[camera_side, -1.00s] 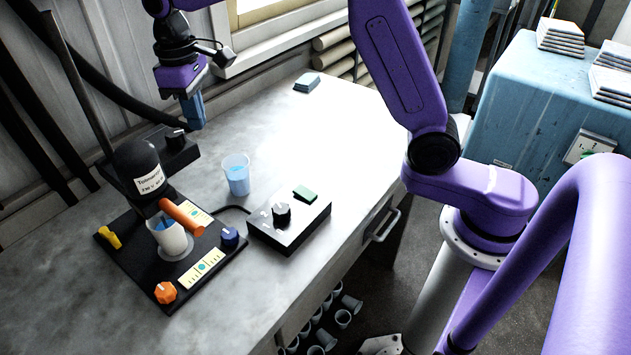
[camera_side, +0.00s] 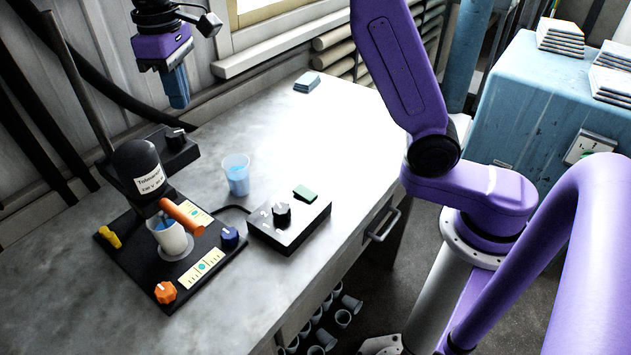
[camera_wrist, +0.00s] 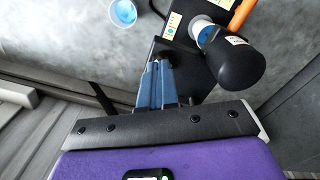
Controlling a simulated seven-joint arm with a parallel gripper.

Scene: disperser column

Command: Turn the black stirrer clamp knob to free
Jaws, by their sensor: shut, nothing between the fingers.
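A black knob with a pale pointer line (camera_side: 176,136) sits on a black block (camera_side: 160,157) behind the stirrer. I take it for the clamp knob. The stirrer's black motor head (camera_side: 140,165) hangs over a cup (camera_side: 170,238) on a black base plate. My gripper (camera_side: 181,106) is shut and empty, pointing down in the air above the knob and clear of it. In the wrist view my blue fingers (camera_wrist: 157,66) are together, and the knob shows just beyond their tips (camera_wrist: 171,57), partly hidden by them. I cannot read the knob's markings.
A control box (camera_side: 290,222) with another black knob stands right of the base plate. A plastic cup of blue liquid (camera_side: 237,174) stands on the bench between. Orange (camera_side: 165,292), blue and yellow knobs sit on the plate.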

